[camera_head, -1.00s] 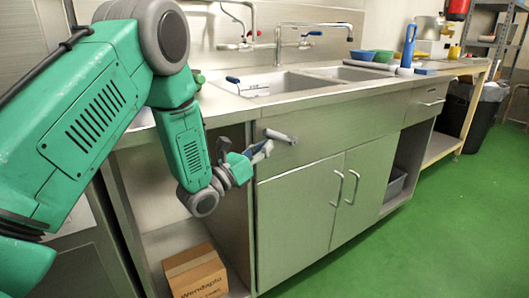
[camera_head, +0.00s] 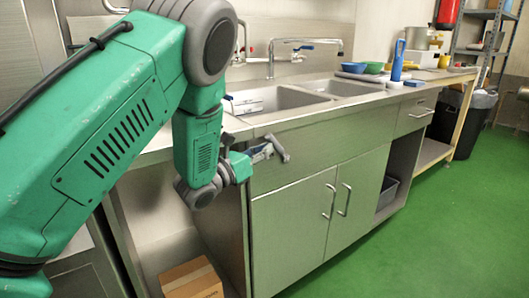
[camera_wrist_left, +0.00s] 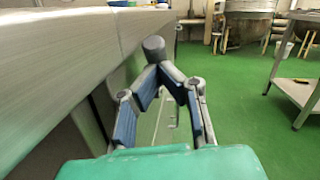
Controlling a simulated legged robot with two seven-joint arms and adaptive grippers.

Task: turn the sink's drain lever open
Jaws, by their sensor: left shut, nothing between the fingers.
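The drain lever (camera_head: 278,148) is a short grey bar on the sink cabinet's front panel, below the counter edge. In the head view it slants down to the right. My left gripper (camera_head: 266,153) is shut and empty, at the lever's left side. The two overlap in the head view; I cannot tell for sure whether they touch. In the left wrist view the lever's rounded grey end (camera_wrist_left: 153,45) shows just beyond the fingertips (camera_wrist_left: 162,72). The sink (camera_head: 270,101) is set in the counter above. My right gripper is out of view.
Cabinet doors (camera_head: 300,215) with two bar handles are below the lever. A cardboard box (camera_head: 192,280) stands on the low shelf at left. Bowls (camera_head: 373,68) and a blue bottle (camera_head: 397,60) stand on the counter. The green floor (camera_head: 440,220) at right is clear.

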